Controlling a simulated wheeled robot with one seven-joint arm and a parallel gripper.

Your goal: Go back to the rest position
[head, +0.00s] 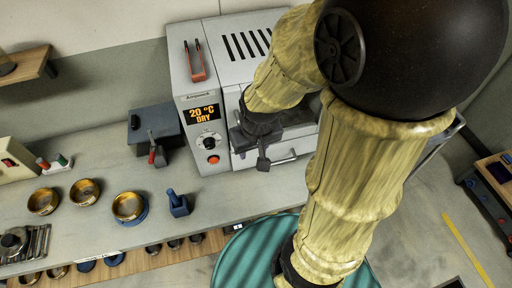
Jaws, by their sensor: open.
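My arm rises from the bottom of the head view, bends at a large dark joint at the upper right and comes down towards the bench. My gripper (254,150) is at its end, dark, in front of the grey oven (188,100). Its jaws are open and I see nothing between them. I cannot tell whether it touches the oven front or handle. The oven's display reads 20 °C DRY, with a knob and a red button below. My arm hides part of the oven's right side.
The grey bench (95,165) bears brass dishes (86,191), one on a blue base, a small blue holder (178,204) and a dark box (153,124). Red-handled tongs (195,65) lie on the oven. A teal round surface (232,262) is below my arm. Open floor shows at right.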

